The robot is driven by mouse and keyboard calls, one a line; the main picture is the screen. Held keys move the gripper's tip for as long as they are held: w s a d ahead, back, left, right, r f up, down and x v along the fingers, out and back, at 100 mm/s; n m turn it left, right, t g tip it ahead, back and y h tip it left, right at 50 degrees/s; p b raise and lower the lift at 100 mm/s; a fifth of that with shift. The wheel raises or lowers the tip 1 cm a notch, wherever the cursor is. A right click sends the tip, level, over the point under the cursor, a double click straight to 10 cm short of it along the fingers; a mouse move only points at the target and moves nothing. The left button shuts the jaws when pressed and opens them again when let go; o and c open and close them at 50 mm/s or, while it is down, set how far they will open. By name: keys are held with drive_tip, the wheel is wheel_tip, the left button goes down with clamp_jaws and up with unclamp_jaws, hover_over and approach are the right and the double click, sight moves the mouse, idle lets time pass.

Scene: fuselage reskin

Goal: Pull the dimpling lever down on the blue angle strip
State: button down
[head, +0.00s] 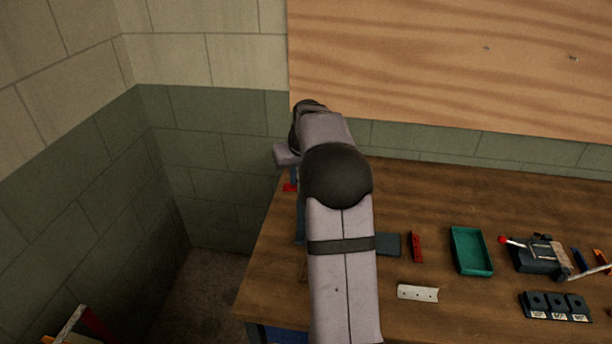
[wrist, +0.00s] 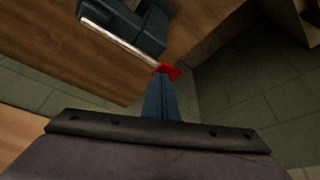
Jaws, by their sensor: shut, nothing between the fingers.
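The dimpling lever is a pale metal rod (wrist: 118,40) with a red knob (wrist: 168,71) in the wrist view. It runs out from a dark blue-grey tool body (wrist: 140,25). My gripper (wrist: 161,80) is shut and empty, its blue-grey fingertips right at the red knob; I cannot tell whether they touch it. In the head view the red knob (head: 290,187) shows just below my fingers (head: 294,174), at the left end of the bench. My arm hides most of the tool there. I cannot make out the blue angle strip in the tool.
On the wooden bench (head: 460,205), right of my arm, are a red bar (head: 416,246), a pale holed strip (head: 418,293), a green tray (head: 471,250), a clamp-like tool (head: 535,254) and a dark block set (head: 556,306). Walls stand behind and left.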

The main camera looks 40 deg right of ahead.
wheel_tip(320, 180, up, 9)
drive_tip(key=p, duration=0.7)
drive_tip(key=shift+r, duration=0.2)
idle(0.9)
drive_tip(key=s+a+f+g, duration=0.1)
drive_tip(key=s+a+f, duration=0.25)
drive_tip(key=a, duration=0.55)
drive_tip(key=s+a+f+n+g+b, duration=0.1)
drive_tip(key=s+a+f, duration=0.2)
drive_tip(key=s+a, duration=0.3)
drive_tip(key=s+a+f+n+g+b, duration=0.1)
drive_tip(key=s+a+f, duration=0.3)
drive_tip(key=s, duration=0.7)
drive_tip(key=s+a+f+n+g+y+b, duration=0.1)
drive_tip(key=s+a+f, duration=0.2)
drive_tip(key=s+a, duration=0.4)
drive_tip(key=shift+s+a+f, duration=0.3)
drive_tip(key=shift+s+f, duration=0.05)
drive_tip(key=shift+s, duration=0.75)
drive_tip(key=shift+b, duration=0.3)
wheel_tip(320, 180, down, 20)
drive_tip(key=b, duration=1.9)
drive_tip(key=shift+b, duration=0.4)
